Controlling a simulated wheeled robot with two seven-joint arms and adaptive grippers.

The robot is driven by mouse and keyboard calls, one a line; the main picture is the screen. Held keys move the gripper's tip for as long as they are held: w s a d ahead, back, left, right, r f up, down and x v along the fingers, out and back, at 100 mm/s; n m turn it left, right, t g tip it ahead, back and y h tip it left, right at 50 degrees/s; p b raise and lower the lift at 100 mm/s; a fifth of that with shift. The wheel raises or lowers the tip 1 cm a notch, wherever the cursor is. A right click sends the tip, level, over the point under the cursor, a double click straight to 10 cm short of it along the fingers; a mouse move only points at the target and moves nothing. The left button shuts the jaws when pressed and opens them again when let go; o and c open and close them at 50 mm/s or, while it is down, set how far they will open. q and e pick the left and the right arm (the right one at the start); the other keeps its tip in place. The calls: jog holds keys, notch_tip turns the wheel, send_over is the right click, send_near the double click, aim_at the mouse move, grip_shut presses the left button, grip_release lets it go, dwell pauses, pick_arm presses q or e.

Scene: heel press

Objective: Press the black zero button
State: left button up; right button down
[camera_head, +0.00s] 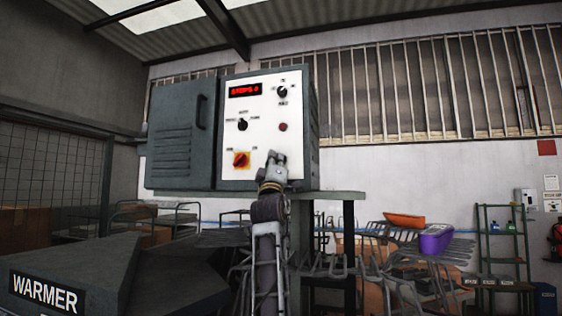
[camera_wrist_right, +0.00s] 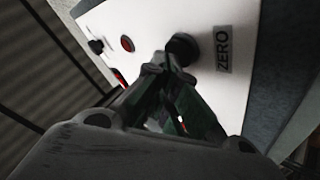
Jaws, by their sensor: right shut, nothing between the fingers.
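The black zero button (camera_wrist_right: 183,48) is a round knob on the white panel, with a "ZERO" label (camera_wrist_right: 222,48) beside it in the wrist view. My right gripper (camera_wrist_right: 168,66) is shut and empty. Its fingertips are just below the button in that view, very close to it; I cannot tell whether they touch. In the head view the right gripper (camera_head: 276,158) is in front of the lower right of the white panel (camera_head: 232,113) and hides the button. My left gripper is not in view.
The panel also carries a red display (camera_head: 244,90), black selector knobs (camera_head: 242,124), a red button (camera_head: 283,127) above the gripper, and a red-yellow switch (camera_head: 241,160) to its left. An orange shoe form (camera_head: 404,219) and a purple one (camera_head: 436,240) lie on the rack at right.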

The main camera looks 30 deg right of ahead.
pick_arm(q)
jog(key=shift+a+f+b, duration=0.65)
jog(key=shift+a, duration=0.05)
pick_arm(e)
jog(key=s+a, duration=0.4)
jog(key=shift+a, duration=0.3)
dwell(0.8)
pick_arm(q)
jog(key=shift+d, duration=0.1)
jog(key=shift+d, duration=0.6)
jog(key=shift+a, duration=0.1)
pick_arm(e)
jog(key=shift+w+f, duration=0.1)
